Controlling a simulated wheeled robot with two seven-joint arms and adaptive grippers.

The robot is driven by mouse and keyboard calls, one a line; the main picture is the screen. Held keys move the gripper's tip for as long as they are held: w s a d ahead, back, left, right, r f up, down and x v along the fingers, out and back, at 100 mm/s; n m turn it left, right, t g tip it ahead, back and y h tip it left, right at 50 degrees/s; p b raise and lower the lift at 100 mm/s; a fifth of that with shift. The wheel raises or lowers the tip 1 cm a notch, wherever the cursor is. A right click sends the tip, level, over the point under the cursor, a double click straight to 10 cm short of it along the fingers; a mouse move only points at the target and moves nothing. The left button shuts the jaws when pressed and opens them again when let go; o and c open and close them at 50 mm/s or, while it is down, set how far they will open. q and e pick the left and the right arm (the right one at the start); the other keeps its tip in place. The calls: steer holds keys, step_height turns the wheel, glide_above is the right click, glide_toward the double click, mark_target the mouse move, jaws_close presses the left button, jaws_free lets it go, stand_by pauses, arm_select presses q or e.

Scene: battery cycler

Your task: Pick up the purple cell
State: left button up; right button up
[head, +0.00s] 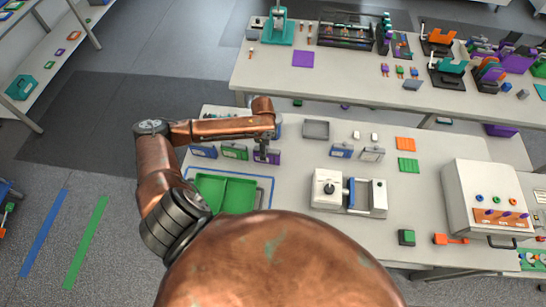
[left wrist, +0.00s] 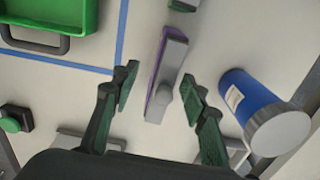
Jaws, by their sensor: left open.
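The purple cell (head: 274,158) stands at the right end of a short row on the near bench, partly covered by my left gripper (head: 262,156) above it. In the left wrist view, the purple cell (left wrist: 156,97) is a narrow slab with a grey top edge and a small grey knob. My left gripper (left wrist: 159,83) is open there, with one green-padded finger on each side of the cell and visible gaps to both. The height of the fingertips relative to the cell is hard to tell. My right gripper is not in view.
A green cell (head: 235,152) and a blue cell (head: 204,152) stand left of the purple one. A green tray (head: 225,209) lies in front. A white press-like device (head: 332,188) is to the right.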

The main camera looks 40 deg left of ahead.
arm_select(q)
steer(key=f, duration=0.2)
steer(key=f+p, duration=0.1)
steer(key=f, duration=0.1)
steer(key=w+f, duration=0.1)
steer(key=f, duration=0.1)
steer(key=shift+d+f, duration=0.1)
steer(key=shift+f, duration=0.25)
steer(key=shift+c, duration=0.5)
jaws_close()
steer(key=shift+r, duration=0.15)
